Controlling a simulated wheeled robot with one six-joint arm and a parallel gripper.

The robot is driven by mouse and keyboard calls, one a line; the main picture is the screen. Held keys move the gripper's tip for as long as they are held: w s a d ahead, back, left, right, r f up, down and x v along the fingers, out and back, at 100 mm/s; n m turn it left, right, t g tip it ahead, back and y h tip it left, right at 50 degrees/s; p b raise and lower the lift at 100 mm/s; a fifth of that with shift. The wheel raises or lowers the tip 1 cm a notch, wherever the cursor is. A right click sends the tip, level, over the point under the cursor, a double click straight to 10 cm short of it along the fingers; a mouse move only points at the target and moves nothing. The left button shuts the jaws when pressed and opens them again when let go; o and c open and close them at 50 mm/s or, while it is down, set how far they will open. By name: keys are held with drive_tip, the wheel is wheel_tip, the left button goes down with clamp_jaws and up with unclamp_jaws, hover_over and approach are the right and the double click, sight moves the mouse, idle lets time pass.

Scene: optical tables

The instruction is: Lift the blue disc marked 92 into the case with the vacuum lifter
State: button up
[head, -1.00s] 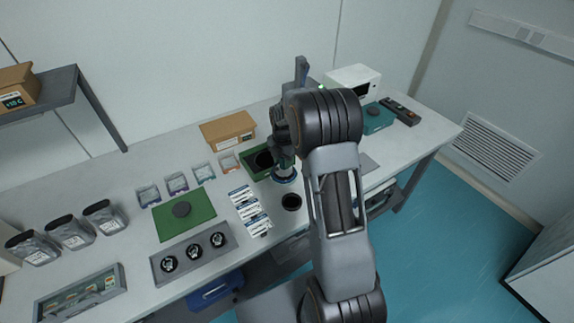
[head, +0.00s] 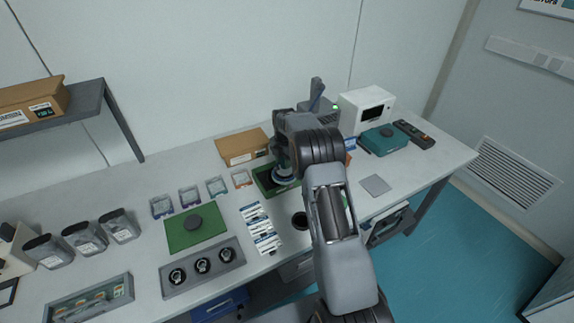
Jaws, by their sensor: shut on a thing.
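My gripper (head: 281,149) is shut on the vacuum lifter (head: 283,165), mostly hidden behind my wrist. A round blue-rimmed disc (head: 285,179) hangs flat under the lifter. No number on it can be read. The disc is over the right part of the green case (head: 267,188), which stands open with a dark inside. I cannot tell whether the disc touches the inside of the case or is just above it.
A cardboard box (head: 242,147) stands behind the case. White labelled packets (head: 262,230) and a black round piece (head: 300,221) lie in front. A green mat (head: 196,235) and a grey tray (head: 203,268) are to the left. A teal box (head: 383,140) is at the right.

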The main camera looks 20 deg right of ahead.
drive_tip(key=shift+w+a+r, duration=0.1)
drive_tip(key=shift+w, duration=2.85)
drive_tip(key=shift+f+b, duration=1.6)
drive_tip(key=shift+f, duration=1.25)
drive_tip(key=shift+f, duration=0.4)
drive_tip(key=o, duration=1.1)
